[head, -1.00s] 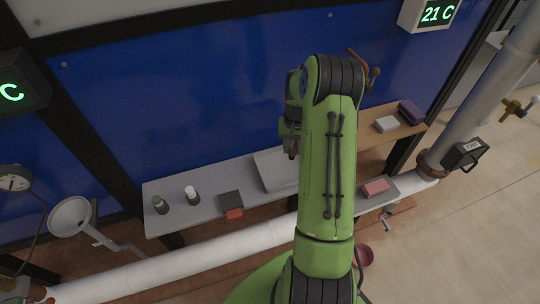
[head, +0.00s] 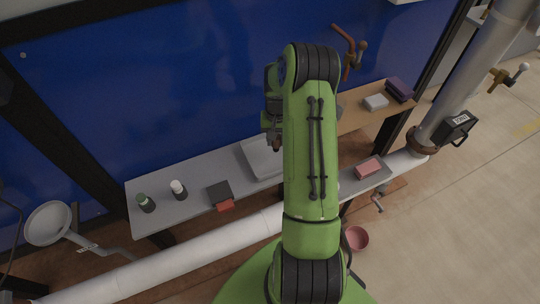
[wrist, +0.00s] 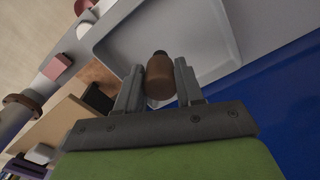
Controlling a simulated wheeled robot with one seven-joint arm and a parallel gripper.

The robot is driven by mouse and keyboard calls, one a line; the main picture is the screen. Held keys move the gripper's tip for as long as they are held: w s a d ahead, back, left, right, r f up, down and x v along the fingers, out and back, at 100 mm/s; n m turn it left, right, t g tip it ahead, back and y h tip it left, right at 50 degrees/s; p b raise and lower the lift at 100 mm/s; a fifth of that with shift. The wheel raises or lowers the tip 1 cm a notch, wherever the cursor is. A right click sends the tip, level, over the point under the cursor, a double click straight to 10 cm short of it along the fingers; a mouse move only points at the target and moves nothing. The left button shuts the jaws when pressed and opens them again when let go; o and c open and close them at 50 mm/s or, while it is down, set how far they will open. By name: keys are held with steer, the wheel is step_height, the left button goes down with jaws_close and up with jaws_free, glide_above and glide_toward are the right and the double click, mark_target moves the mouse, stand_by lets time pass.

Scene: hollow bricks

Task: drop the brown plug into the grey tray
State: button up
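My gripper (wrist: 160,85) is shut on the brown plug (wrist: 160,78), with a grey finger against each side of it in the wrist view. The plug has a narrower dark top. The grey tray (wrist: 222,20) is a shallow, pale tray with a raised rim; in the wrist view it lies just beyond the plug, and its bare floor shows. In the head view the tray (head: 256,157) lies on the grey shelf, partly hidden by my green arm. There the gripper (head: 273,135) is over or close to the tray, mostly hidden; the height gap is unclear.
A blue panel (head: 150,90) rises behind; a white pipe (head: 180,256) runs in front.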

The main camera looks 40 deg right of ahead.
steer(key=o, duration=0.5)
steer(key=shift+c, duration=0.2)
step_height(320, 180, up, 16)
steer(key=p, duration=0.1)
steer(key=shift+f, duration=0.1)
